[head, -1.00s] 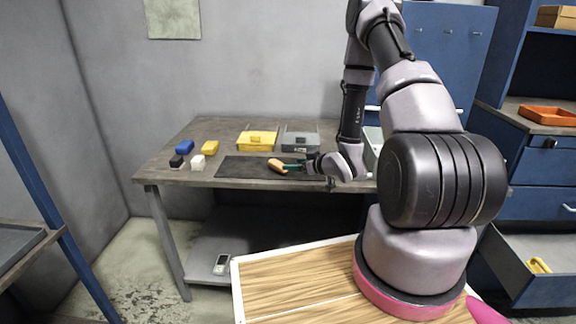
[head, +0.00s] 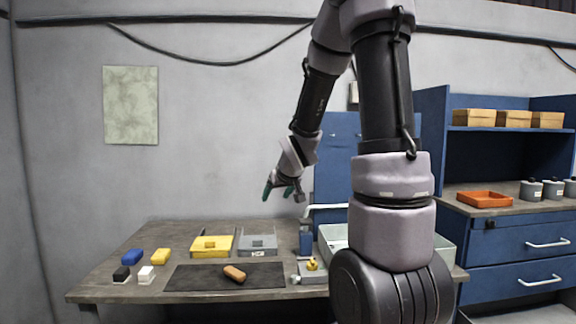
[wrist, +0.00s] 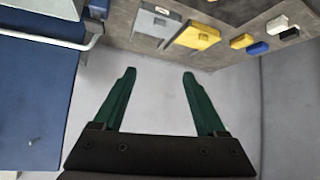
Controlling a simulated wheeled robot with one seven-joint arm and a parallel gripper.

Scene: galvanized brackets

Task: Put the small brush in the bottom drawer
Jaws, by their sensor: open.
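A small orange-brown object (head: 234,273), which looks like the small brush, lies on the dark mat (head: 190,278) on the workbench. My gripper (head: 278,190) is open and empty, high above the back of the bench, well apart from the brush. In the wrist view its two green fingers (wrist: 159,74) are spread with only grey wall between them. The blue drawer cabinet (head: 480,250) stands at the right, with two shut drawer fronts showing. The area below them is mostly cut off by the picture's lower edge.
Blue (head: 132,256), yellow (head: 160,256), black (head: 122,274) and white (head: 146,274) blocks sit at the bench's left. A yellow bin (head: 211,245) and a grey bin (head: 257,244) stand behind the mat. An orange tray (head: 485,199) rests on the cabinet.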

